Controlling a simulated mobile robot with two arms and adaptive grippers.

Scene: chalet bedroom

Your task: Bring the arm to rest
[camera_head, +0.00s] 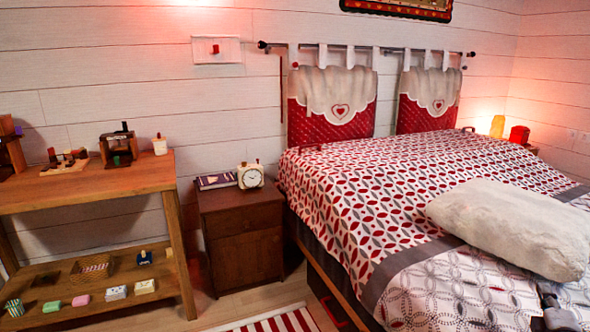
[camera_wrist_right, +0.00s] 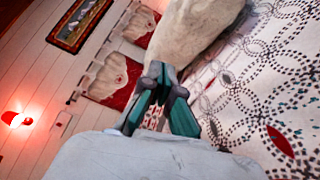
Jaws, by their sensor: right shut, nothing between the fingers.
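My right gripper (camera_head: 551,300) shows at the bottom right edge of the head view, in front of the bed, with only a small part of it visible. In the right wrist view my right gripper (camera_wrist_right: 162,80) points away from the camera, its dark and teal fingers shut with nothing between them. The patterned bed (camera_head: 352,178) lies beyond it, and the long pale pillow (camera_head: 512,226) is just above it in the head view. The pillow also shows past the fingers in the right wrist view (camera_wrist_right: 193,32). My left gripper is in neither view.
A dark nightstand (camera_head: 243,257) with a clock (camera_head: 250,176) and a book (camera_head: 215,181) stands left of the bed. A wooden shelf table (camera_head: 93,186) with several small objects is at far left. Floor with a striped rug (camera_head: 275,323) lies in front.

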